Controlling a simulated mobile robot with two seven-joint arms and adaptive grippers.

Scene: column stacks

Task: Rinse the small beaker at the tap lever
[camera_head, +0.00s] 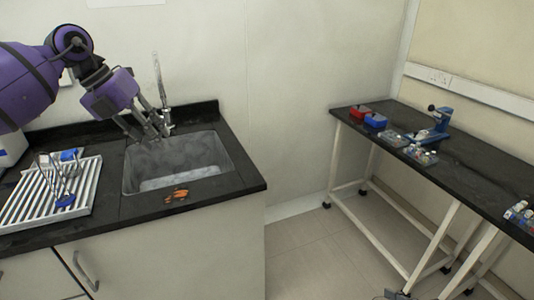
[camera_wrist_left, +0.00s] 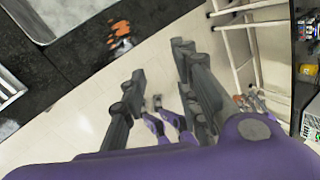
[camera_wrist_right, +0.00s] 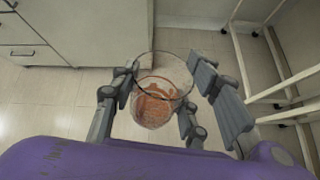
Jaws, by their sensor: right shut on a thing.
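The small beaker (camera_wrist_right: 152,105) is clear glass with orange-red residue inside. My right gripper (camera_wrist_right: 164,75) is shut on it, with fingers on both sides, over the floor in front of a cabinet. Neither shows in the head view. My left gripper (camera_head: 158,130) appears in front of the tap (camera_head: 161,88) and the back left of the sink (camera_head: 212,153). In the left wrist view its fingers (camera_wrist_left: 158,65) are apart with nothing between them. The tap is a thin upright metal spout. Its lever cannot be made out behind the fingers.
A white slatted drying rack (camera_head: 87,190) with glassware stands left of the sink. An orange stain (camera_head: 177,195) lies on the dark counter (camera_head: 228,190) at the sink's front. A side bench (camera_head: 470,170) with small items stands right, with open floor (camera_head: 310,245) between.

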